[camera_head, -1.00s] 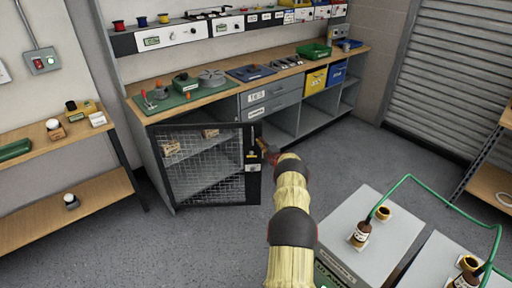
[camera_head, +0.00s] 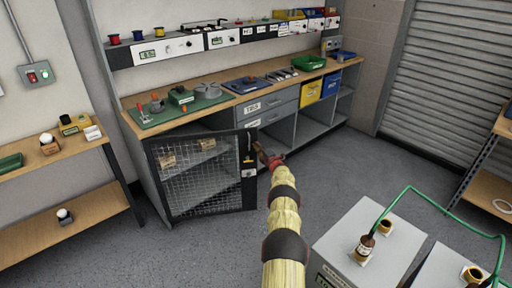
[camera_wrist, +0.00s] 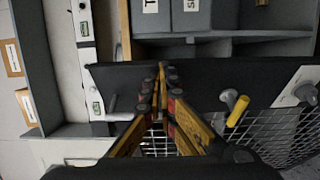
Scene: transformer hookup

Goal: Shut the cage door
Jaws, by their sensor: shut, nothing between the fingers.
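The cage door (camera_head: 203,185) is a black-framed wire mesh door at the left end of the workbench. It stands ajar, its right edge swung out from the bench front. A latch plate (camera_head: 248,173) and a dark handle are on that right edge. My gripper (camera_head: 268,160) is shut and empty, just right of this edge. In the wrist view my closed fingers (camera_wrist: 161,78) lie in front of the black door frame (camera_wrist: 205,82); contact cannot be told. A yellow-tipped peg (camera_wrist: 238,111) sticks out from the frame to the right of the fingers.
The workbench (camera_head: 226,100) has drawers (camera_head: 268,106) and open shelves right of the cage. Boxes (camera_head: 207,145) show through the mesh. Grey transformer units (camera_head: 352,245) with a green cable (camera_head: 440,203) stand at front right. A wooden shelf (camera_head: 75,147) is at left. Floor before the door is clear.

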